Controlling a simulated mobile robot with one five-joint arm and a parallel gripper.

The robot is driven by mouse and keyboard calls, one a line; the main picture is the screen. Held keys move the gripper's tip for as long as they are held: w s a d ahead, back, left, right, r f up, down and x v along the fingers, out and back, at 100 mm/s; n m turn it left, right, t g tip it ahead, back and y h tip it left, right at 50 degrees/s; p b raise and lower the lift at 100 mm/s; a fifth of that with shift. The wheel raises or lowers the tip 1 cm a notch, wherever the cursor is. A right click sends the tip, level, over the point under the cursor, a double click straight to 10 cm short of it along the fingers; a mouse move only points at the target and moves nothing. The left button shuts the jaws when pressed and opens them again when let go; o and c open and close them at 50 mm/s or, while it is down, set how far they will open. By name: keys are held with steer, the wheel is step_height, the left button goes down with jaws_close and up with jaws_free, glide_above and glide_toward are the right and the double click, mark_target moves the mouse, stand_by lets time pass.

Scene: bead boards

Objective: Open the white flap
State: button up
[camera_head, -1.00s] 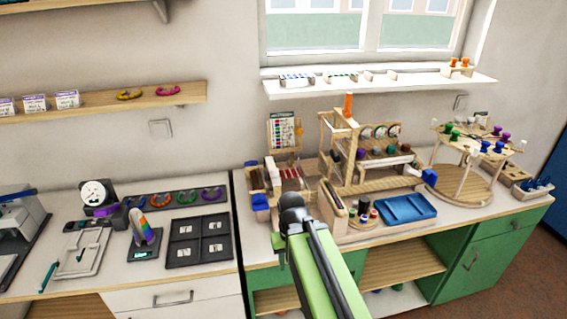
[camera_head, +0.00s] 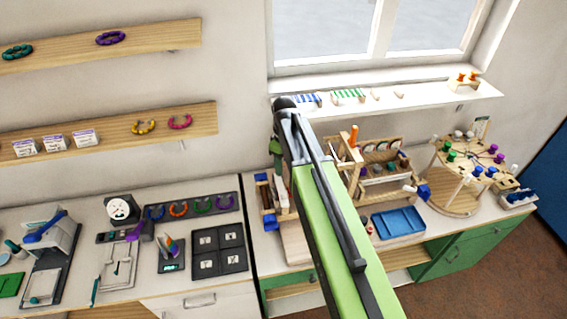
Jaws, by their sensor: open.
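My green arm (camera_head: 325,210) reaches up from the lower right to a dark joint (camera_head: 286,104) in front of the window wall. A short green part of my arm (camera_head: 276,152) hangs just below that joint. I cannot make out any gripper fingers; the arm hides what is behind it. No white flap can be picked out for certain. A white drawer front (camera_head: 175,304) with a grey handle shows below the left counter, and it looks closed.
A wooden bead stand (camera_head: 375,180), a blue tray (camera_head: 398,223) and a round wooden stand (camera_head: 452,205) occupy the right counter. A dark compartment tray (camera_head: 219,251) and a scale (camera_head: 171,254) lie left. A white shelf (camera_head: 420,101) and wooden shelves (camera_head: 105,130) line the wall.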

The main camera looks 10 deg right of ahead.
mark_target(283, 193)
steer(key=f+b, duration=0.5)
steer(key=b, duration=0.1)
steer(key=f+b, duration=1.1)
steer(key=shift+w+f+b, duration=0.25)
steer(key=shift+w+b, duration=0.15)
steer(key=shift+r, duration=0.1)
jaws_close()
stand_by(0.6)
